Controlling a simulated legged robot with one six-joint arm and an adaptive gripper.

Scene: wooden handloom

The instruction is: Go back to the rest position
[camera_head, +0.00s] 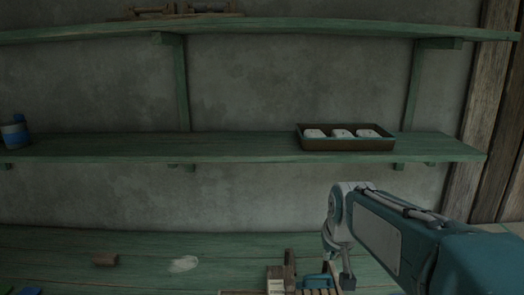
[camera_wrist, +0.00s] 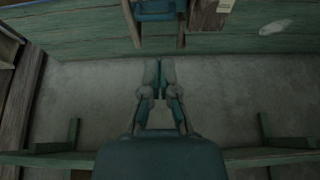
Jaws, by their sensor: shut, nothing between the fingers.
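My gripper shows in the wrist view (camera_wrist: 160,64), with its two fingers together and nothing between them. In the head view my arm reaches in from the lower right and bends down over the green workbench (camera_head: 225,250). The gripper end there (camera_head: 347,282) is partly cut off at the lower edge, near a wooden item with a blue part (camera_head: 316,281). In the wrist view the fingers point towards the green bench edge (camera_wrist: 90,40), and a blue piece (camera_wrist: 155,10) lies beyond them.
A middle green shelf (camera_head: 240,147) holds a brown tray (camera_head: 345,145) with white items and a blue container (camera_head: 15,133). An upper shelf (camera_head: 300,26) runs above. Wooden posts (camera_head: 490,110) stand at right.

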